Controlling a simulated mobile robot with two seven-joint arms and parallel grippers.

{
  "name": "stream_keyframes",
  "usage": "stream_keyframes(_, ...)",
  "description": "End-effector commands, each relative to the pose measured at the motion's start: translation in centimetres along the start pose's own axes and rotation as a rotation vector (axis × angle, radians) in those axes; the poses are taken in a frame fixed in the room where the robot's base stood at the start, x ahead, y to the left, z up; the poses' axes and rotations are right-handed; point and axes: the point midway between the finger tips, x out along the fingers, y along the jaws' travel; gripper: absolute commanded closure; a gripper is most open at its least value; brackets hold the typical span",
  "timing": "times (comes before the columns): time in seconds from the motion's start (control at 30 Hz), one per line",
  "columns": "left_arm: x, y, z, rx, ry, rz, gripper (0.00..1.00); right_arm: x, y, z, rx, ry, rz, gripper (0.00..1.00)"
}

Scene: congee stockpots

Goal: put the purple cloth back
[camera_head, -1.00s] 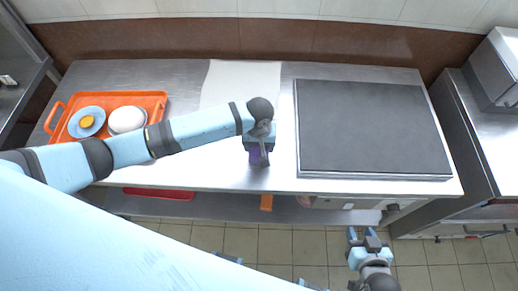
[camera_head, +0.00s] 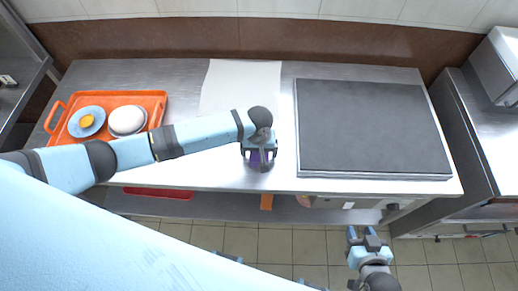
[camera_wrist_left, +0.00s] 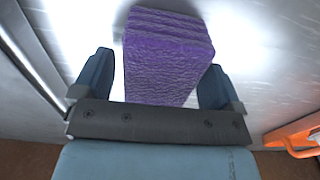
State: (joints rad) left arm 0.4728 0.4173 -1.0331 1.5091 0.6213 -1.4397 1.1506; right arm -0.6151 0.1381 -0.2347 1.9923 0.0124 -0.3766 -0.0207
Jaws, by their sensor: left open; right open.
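The purple cloth (camera_wrist_left: 165,62) is a thick folded block on the steel counter (camera_head: 180,178). In the head view only a small part of the cloth (camera_head: 257,157) shows under my left gripper (camera_head: 260,160), near the counter's front edge. In the left wrist view my left gripper (camera_wrist_left: 155,85) is open, with one finger on either side of the cloth's near part. The cloth reaches past the fingertips and looks slightly turned between them. My right gripper (camera_head: 364,236) is open and empty, in front of the counter at the lower right.
An orange tray (camera_head: 160,95) with a blue plate (camera_head: 76,123) and a white bowl (camera_head: 127,119) stands at the left. A pale sheet (camera_head: 240,85) lies at the back middle. A dark griddle (camera_head: 365,125) fills the right. Bare counter surrounds the cloth.

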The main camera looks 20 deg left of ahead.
Motion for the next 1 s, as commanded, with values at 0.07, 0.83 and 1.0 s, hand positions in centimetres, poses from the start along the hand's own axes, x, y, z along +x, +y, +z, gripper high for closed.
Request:
stream_keyframes(0.07,-0.5,0.0,-0.1,0.001,0.002,0.0,0.09,0.1,0.0,0.1,0.0,-0.001,0.0,0.57)
stream_keyframes(0.83,-12.2,0.0,0.0,0.0,0.0,0.001,0.09,0.0,0.1,-0.1,-0.001,0.003,0.001,0.57)
stream_keyframes(1.0,-11.3,0.8,1.0,0.033,0.005,0.058,0.09,0.0,0.1,-0.1,-0.001,0.003,0.001,0.57)
